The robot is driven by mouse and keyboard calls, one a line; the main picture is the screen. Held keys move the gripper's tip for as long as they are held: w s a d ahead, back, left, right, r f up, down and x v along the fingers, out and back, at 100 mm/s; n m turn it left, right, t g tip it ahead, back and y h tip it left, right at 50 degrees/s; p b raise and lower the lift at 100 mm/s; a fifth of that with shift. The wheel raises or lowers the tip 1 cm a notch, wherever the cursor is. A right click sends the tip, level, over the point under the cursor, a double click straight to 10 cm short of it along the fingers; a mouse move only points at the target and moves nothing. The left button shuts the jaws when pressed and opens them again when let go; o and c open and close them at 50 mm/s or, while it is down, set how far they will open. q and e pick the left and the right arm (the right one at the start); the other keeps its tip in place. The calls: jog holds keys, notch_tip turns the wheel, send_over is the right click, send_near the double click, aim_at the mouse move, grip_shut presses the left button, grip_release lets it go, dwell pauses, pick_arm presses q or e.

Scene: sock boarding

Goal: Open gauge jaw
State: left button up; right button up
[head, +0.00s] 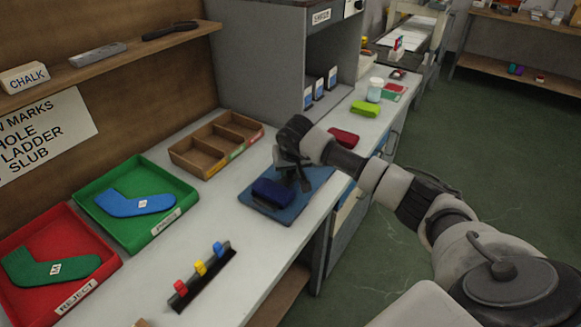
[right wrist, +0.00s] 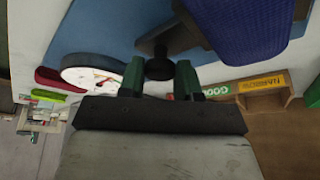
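The gauge has a round white dial (right wrist: 88,78), seen in the right wrist view, and a dark jaw frame with a black knob (right wrist: 159,68). My right gripper (right wrist: 160,76) has its two green fingertips on either side of this knob, seemingly touching it. In the head view my right gripper (head: 290,158) is over the blue mat (head: 312,190) and hides most of the gauge. A folded dark blue sock (head: 272,191) lies at the gauge; it also shows in the right wrist view (right wrist: 240,25). The jaw gap is not clear. My left gripper is out of view.
A green tray (head: 104,179) with a blue sock and a red tray (head: 27,225) with a green sock stand at left. A wooden divided box (head: 188,160) is behind the mat. A clip rack (head: 205,280) is in front. Red and lime bundles (head: 364,108) lie farther right.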

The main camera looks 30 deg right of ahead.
grip_shut()
jog(key=shift+w+d+f, duration=0.1)
jog(key=shift+d, duration=0.2)
jog(key=d+b, duration=0.1)
jog(key=w+d, duration=0.1)
jog(key=d+b, duration=0.1)
jog(key=shift+w+d+b, duration=0.25)
jog(key=shift+d+b, duration=0.05)
jog(key=shift+w+d, duration=0.1)
jog(key=shift+d, duration=0.1)
jog(key=o, duration=0.7)
grip_release()
jog(key=shift+c, duration=0.2)
jog(key=v, duration=1.1)
